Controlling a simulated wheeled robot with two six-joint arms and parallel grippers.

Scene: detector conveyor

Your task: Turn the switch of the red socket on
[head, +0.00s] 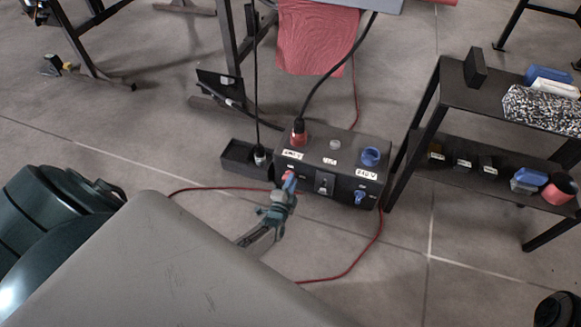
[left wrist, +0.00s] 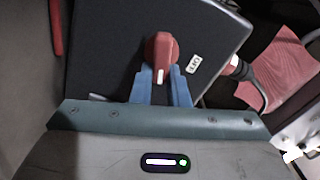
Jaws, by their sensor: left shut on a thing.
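The red socket (head: 298,137) is at the left end of the top of a black power box (head: 325,160) on the floor, with a black cable in it. It also shows at the right in the left wrist view (left wrist: 234,67). Its red rotary switch (head: 287,176) is on the box's front face. In the left wrist view the red switch (left wrist: 160,50) has a white mark pointing toward my gripper. My left gripper (head: 290,184) is shut on the red switch, with its blue fingertips (left wrist: 162,86) on either side of the knob. The right gripper is not in view.
A blue socket (head: 371,156) and a blue switch (head: 360,197) are at the box's right end. A small black tray (head: 240,157) stands left of the box. A black shelf (head: 470,100) stands at the right. A red cable (head: 345,271) lies on the floor in front.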

